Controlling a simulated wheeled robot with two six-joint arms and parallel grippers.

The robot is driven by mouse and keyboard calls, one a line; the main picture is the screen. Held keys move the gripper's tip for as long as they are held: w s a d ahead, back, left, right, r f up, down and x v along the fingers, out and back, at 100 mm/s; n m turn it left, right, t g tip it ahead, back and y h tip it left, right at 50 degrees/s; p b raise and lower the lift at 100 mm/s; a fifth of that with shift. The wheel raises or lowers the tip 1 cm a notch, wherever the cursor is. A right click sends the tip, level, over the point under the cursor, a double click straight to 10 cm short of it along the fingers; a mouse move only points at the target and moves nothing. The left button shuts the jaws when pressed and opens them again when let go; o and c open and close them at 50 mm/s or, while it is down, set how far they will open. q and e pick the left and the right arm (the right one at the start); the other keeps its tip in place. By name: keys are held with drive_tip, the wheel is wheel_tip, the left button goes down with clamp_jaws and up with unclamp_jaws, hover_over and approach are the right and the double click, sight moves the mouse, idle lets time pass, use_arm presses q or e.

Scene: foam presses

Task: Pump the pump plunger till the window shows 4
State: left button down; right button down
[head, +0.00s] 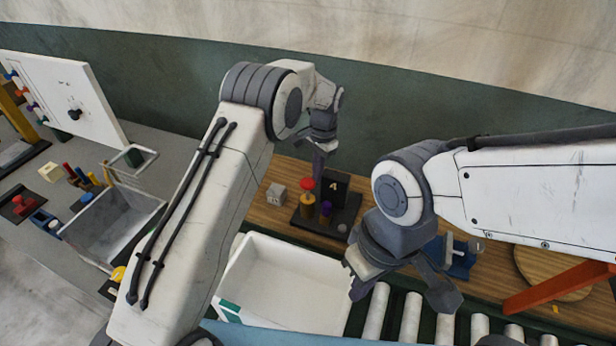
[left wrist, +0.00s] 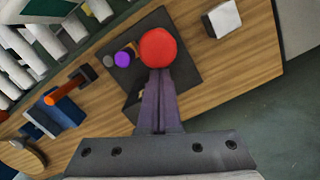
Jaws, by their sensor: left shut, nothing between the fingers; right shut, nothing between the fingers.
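The pump has a red plunger knob (head: 307,184) above a yellow body (head: 307,205) on a dark base (head: 330,218). Its dark window panel (head: 334,187) shows a 4 in the head view. The knob, standing up, also shows as a red ball in the left wrist view (left wrist: 158,47). My left gripper (head: 318,174) is shut and empty; its fingertips (left wrist: 160,72) overlap the knob's lower edge in the wrist view. They are close to the knob, but I cannot tell whether they touch. My right gripper (head: 440,297) is shut and empty, in front of the bench.
A purple knob (head: 326,208) stands beside the plunger, and a grey cube (head: 277,194) lies left of the base. A white bin (head: 285,283) and rollers (head: 410,318) are in front. A blue device (head: 461,258) and a round board (head: 552,272) are at right.

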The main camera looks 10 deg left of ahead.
use_arm(q)
drive_tip(key=shift+w+d, duration=0.1)
drive_tip(key=shift+w, duration=0.05)
wheel_tip(320, 180, up, 10)
drive_tip(key=b, duration=0.3)
drive_tip(key=shift+w+d+r, duration=0.2)
drive_tip(key=shift+w+d, duration=0.15)
idle(0.3)
